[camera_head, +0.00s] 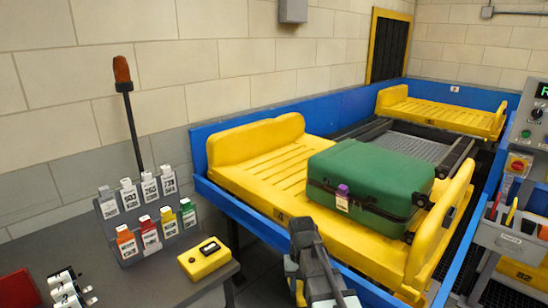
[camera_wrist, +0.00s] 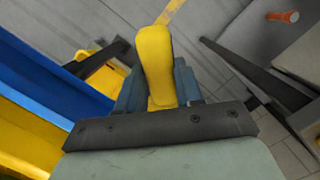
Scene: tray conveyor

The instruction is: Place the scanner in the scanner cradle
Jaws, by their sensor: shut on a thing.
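My gripper (camera_wrist: 157,88) is shut on a yellow object with a rounded end, which I take to be the scanner (camera_wrist: 154,52). The scanner sticks out beyond the fingers in the wrist view. In the head view my gripper (camera_head: 308,262) hangs at the bottom centre, between the grey table and the yellow tray. Only a small yellow part of the scanner (camera_head: 300,292) shows below it there. I cannot make out the scanner cradle for certain in either view.
The grey table (camera_head: 190,285) holds a yellow box with a dark display (camera_head: 205,259), a tag rack (camera_head: 133,248) and a beacon pole (camera_head: 133,130). A green suitcase (camera_head: 365,178) lies on the yellow tray (camera_head: 245,180) inside the conveyor's blue rail (camera_head: 345,112). A grey bin (camera_head: 505,240) is at right.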

